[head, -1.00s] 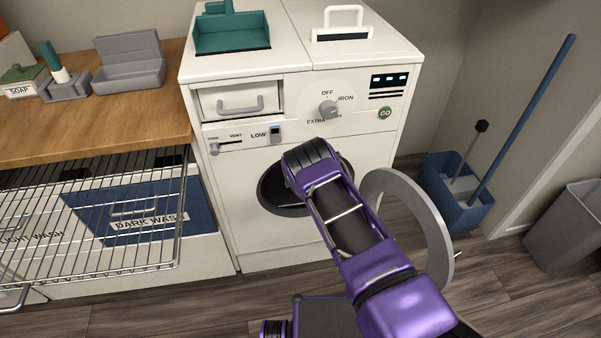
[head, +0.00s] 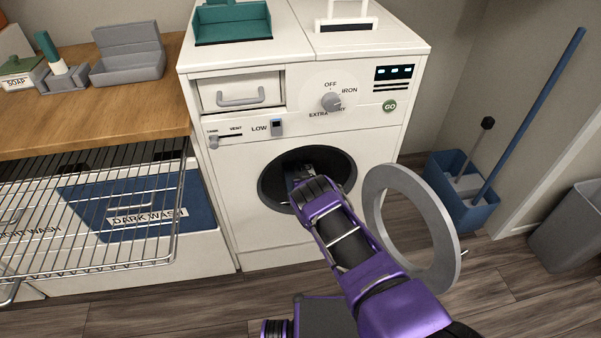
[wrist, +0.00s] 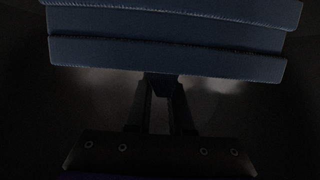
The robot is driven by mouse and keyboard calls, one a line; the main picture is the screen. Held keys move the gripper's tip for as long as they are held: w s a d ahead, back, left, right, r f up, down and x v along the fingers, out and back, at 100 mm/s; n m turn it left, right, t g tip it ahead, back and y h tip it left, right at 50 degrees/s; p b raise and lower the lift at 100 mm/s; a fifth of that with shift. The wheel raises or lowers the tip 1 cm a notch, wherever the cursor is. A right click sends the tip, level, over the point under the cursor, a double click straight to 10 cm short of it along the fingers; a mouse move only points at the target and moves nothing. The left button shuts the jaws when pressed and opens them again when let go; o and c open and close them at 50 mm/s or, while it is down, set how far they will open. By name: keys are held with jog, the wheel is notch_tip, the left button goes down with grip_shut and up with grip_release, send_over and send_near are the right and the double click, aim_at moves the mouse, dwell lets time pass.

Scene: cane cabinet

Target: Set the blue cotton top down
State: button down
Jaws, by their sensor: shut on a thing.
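The blue cotton top (wrist: 170,50) fills the upper part of the wrist view as a folded, layered dark blue cloth with stitched edges. My gripper (wrist: 162,84) is shut on its near edge, with the fingers close together. In the head view my arm reaches through the round opening of the dryer (head: 240,185), and the gripper end (head: 300,172) is inside, mostly in shadow. The top cannot be made out in the head view. Whether it touches the drum floor cannot be told.
The dryer's round door (head: 447,262) stands open just right of my arm. A wire rack (head: 90,215) juts out at left before the dark wash bin (head: 140,205). A blue bucket (head: 465,205) and a grey bin (head: 570,235) stand at right.

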jog(key=c, duration=0.8)
grip_release()
jog(key=shift+s+f, duration=0.1)
jog(key=shift+s+d, duration=0.1)
jog(key=shift+s+r+p, duration=0.2)
jog(key=shift+p, duration=0.1)
jog(key=p+v, duration=0.3)
jog(key=v, duration=0.7)
jog(key=shift+s+p, duration=0.1)
jog(key=shift+p, duration=0.2)
jog(key=shift+s+d+r, duration=0.1)
jog(key=shift+s, duration=0.45)
